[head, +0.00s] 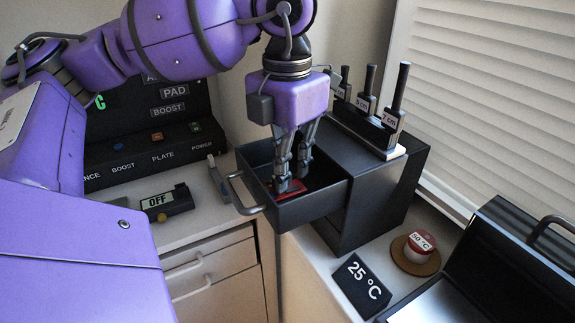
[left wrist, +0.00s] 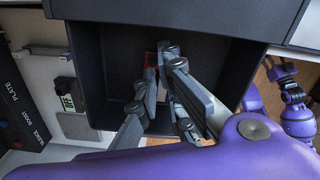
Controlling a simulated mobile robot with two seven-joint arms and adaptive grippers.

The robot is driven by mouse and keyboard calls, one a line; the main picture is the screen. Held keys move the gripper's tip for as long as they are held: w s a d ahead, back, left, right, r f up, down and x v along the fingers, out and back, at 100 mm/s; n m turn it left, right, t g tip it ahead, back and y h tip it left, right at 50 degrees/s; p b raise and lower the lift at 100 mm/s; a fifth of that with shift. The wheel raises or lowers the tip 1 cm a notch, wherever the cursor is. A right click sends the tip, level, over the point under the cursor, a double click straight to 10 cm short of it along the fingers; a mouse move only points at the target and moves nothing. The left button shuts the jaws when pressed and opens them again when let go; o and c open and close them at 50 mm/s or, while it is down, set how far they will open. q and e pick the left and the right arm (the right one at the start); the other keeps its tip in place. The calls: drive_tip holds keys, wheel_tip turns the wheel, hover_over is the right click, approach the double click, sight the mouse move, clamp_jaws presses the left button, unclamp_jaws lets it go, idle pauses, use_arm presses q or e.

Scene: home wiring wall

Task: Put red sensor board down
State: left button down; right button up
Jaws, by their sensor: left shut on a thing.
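The red sensor board (head: 289,188) is low inside the open black drawer (head: 318,201); I cannot tell whether it touches the drawer floor. My left gripper (head: 291,180) reaches down into the drawer from above, its fingers shut on the board. In the left wrist view, a red edge of the board (left wrist: 150,62) shows beside the fingers (left wrist: 160,75), with the dark drawer (left wrist: 105,60) around them. The fingers hide most of the board. My right gripper does not show clearly in the head view; a purple arm part is at the right of the left wrist view.
The drawer's handle (head: 243,196) sticks out at the front. Labelled black tools stand in a rack (head: 378,128) on the cabinet. An "OFF" display device (head: 166,202) lies left. A "25 °C" sign (head: 362,287), a red-topped "50 °C" item (head: 419,245) and a black case (head: 510,262) are right.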

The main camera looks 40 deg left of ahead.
use_arm(q)
drive_tip(key=c, duration=2.3)
unclamp_jaws()
drive_tip(key=shift+f, duration=0.25)
drive_tip(key=o, duration=0.4)
drive_tip(key=shift+r, duration=0.1)
drive_tip(key=shift+r, duration=0.2)
wheel_tip(320, 180, up, 12)
drive_tip(key=p, duration=0.2)
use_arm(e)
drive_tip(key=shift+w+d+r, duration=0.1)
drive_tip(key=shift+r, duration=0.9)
